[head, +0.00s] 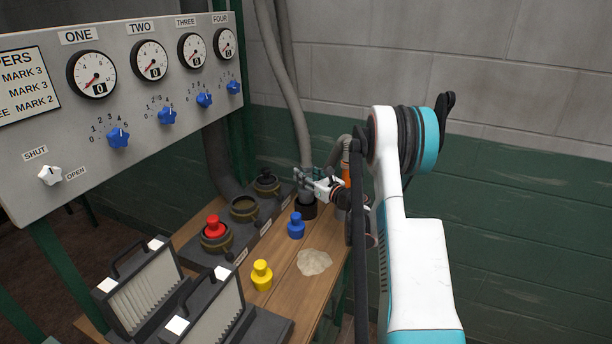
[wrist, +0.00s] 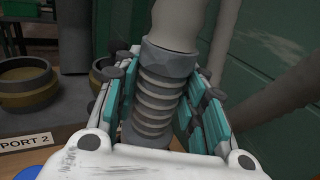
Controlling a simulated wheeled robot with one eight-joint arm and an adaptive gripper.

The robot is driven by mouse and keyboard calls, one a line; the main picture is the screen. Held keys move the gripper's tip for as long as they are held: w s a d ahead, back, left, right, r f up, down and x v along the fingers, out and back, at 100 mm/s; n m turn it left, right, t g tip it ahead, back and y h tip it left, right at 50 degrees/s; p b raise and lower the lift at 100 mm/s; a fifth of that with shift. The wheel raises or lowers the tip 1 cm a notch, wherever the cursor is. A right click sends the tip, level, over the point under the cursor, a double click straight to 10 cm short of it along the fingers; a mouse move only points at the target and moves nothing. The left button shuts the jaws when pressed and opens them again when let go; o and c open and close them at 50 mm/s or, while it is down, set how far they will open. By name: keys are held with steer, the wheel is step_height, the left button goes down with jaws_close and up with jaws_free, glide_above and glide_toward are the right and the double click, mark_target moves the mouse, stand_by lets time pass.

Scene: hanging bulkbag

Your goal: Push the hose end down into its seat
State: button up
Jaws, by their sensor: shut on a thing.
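The grey hose (head: 291,95) comes down from above to the right of the panel. Its end (wrist: 158,95) is a grey ribbed fitting below a faceted collar in the wrist view. My gripper (head: 317,185) is shut on the hose end, with teal fingers (wrist: 160,105) on both sides of the ribs. In the head view the end is upright over a dark round cup (head: 307,211) on the table. My gripper's body hides the lowest part of the fitting in the wrist view. I cannot tell how deep the end sits.
A port row has a red plug (head: 212,226), an open ring (head: 244,208) and a dark-topped port (head: 266,182). A blue plug (head: 296,226), a yellow plug (head: 262,275) and a pale patch (head: 314,262) are on the wooden table. Filter-like cases (head: 140,285) stand in front. A green wall is close behind.

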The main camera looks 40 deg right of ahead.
steer(key=shift+f+b, duration=2.2)
steer(key=shift+b, duration=0.15)
stand_by(0.9)
steer(key=o, duration=1.2)
steer(key=s, duration=1.2)
steer(key=shift+d, duration=0.4)
